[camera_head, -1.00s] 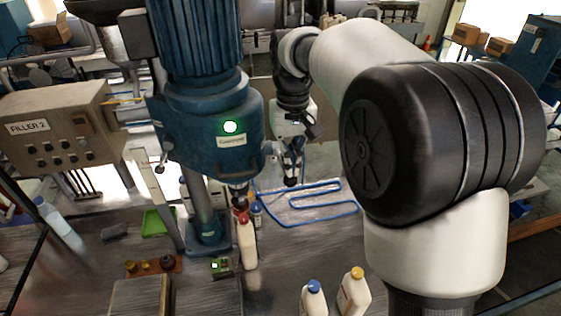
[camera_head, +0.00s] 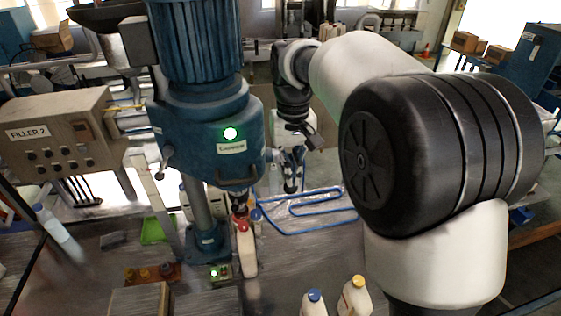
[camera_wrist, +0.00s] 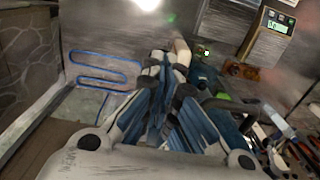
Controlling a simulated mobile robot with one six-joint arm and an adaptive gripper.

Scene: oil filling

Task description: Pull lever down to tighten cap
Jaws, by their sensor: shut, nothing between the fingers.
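The blue capping machine (camera_head: 205,130), with a lit green lamp, stands left of centre in the head view. A dark curved bar, perhaps the lever (camera_head: 238,184), crosses its lower front. A white bottle (camera_head: 246,255) with a red cap (camera_head: 241,223) stands upright under the capping head. Whether the head touches the cap is unclear. My gripper (camera_head: 291,188) is shut and empty, just right of the machine and apart from the bar in the picture. In the wrist view, my gripper's fingers (camera_wrist: 165,68) are together and hide much behind them.
Two white bottles, one blue-capped (camera_head: 313,302) and one yellow-capped (camera_head: 354,295), stand at the front. A green tray (camera_head: 157,230) is at left. A control box (camera_head: 62,135) labelled FILLER 2 stands far left.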

